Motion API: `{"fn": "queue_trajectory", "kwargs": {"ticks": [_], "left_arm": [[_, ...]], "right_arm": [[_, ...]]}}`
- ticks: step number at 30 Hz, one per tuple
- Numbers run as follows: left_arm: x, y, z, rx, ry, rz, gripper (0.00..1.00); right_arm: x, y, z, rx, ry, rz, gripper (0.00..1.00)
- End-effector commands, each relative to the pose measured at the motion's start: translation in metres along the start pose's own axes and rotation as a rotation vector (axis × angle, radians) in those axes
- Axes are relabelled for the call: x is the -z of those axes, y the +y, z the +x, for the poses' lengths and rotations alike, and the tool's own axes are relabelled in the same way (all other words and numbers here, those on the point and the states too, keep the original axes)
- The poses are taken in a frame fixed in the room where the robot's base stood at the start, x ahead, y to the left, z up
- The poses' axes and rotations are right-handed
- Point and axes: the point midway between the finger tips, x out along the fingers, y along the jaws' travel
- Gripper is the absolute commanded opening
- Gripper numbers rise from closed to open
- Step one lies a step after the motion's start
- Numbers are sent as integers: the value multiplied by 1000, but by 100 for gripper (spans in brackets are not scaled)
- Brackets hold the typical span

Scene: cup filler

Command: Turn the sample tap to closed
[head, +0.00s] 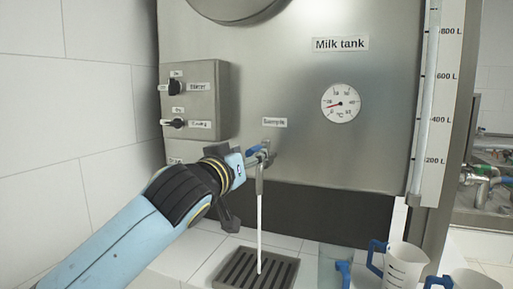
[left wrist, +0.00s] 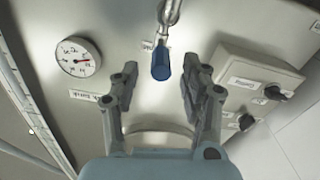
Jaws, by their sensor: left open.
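The sample tap (head: 264,158) sticks out of the steel milk tank under the "Sample" label in the head view. Its blue handle (head: 253,150) points left, and a white stream (head: 259,220) runs down from its spout. My left gripper (head: 240,172) is at the tap from the left; its fingertips are partly hidden there. In the left wrist view, my left gripper (left wrist: 162,88) is open, and the blue handle (left wrist: 161,66) lies between the finger ends with a gap on each side. My right gripper is in neither view.
The stream falls on a dark drain grate (head: 236,270). A control box (head: 207,100) with knobs is left of the tap. White jugs (head: 405,265) with blue handles stand at lower right. A thermometer dial (head: 341,103) and level scale (head: 440,100) are further right.

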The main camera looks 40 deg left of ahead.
Motion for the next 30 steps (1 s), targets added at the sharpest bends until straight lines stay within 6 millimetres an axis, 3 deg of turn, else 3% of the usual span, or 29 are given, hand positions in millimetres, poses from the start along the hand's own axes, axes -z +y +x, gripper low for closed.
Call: {"fn": "queue_trajectory", "kwargs": {"ticks": [7,18,28,30], "left_arm": [[1,0,36,1,0,0,46],[-1,0,43,0,-1,1,46],[-1,0,43,0,-1,1,4],[-1,0,43,0,-1,1,0]], "right_arm": [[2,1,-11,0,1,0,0],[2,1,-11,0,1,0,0],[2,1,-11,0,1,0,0],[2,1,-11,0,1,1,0]]}}
